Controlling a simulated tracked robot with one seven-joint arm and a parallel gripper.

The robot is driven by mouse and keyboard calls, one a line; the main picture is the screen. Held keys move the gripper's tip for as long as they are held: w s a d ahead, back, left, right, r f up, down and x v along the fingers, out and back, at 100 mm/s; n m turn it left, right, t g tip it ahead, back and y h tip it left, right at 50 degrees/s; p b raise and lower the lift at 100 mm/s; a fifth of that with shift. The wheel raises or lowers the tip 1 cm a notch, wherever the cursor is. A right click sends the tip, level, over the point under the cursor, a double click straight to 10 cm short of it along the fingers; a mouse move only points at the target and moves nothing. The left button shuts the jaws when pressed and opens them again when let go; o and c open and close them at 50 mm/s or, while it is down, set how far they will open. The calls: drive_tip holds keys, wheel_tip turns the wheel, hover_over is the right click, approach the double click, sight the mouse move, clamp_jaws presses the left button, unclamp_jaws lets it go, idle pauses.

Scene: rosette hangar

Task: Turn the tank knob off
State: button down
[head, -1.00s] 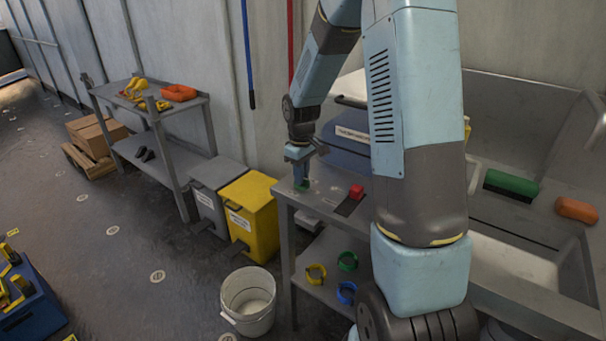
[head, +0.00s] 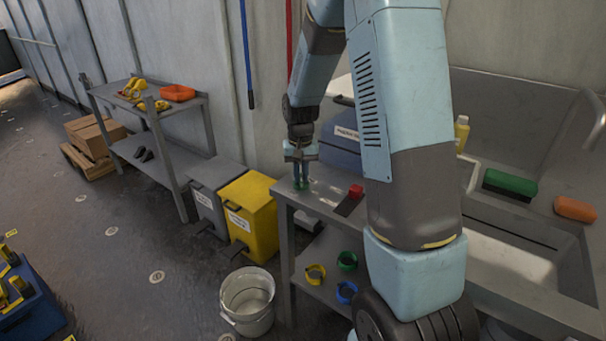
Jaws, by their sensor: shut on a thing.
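My gripper (head: 301,180) points straight down at the left end of the grey metal table (head: 325,205). Its two fingers are shut on a small green piece (head: 300,186) at the table top. The fingers cover most of the green piece, and I cannot tell for sure that it is the tank knob. A small red block-like piece (head: 355,191) sits on a dark strip to the right, apart from my gripper. No tank can be clearly made out.
A blue labelled box (head: 343,138) stands behind my gripper. Yellow (head: 316,273), green (head: 347,261) and blue (head: 346,292) rings lie on the lower shelf. A yellow bin (head: 250,210) and white bucket (head: 247,300) stand left. A sink with brushes (head: 510,185) is right.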

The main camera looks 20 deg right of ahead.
drive_tip(key=m, duration=0.4)
drive_tip(key=shift+w+r+m, duration=0.1)
drive_tip(key=shift+m, duration=2.1)
drive_tip(key=c, duration=1.1)
unclamp_jaws()
drive_tip(key=shift+r, duration=6.8)
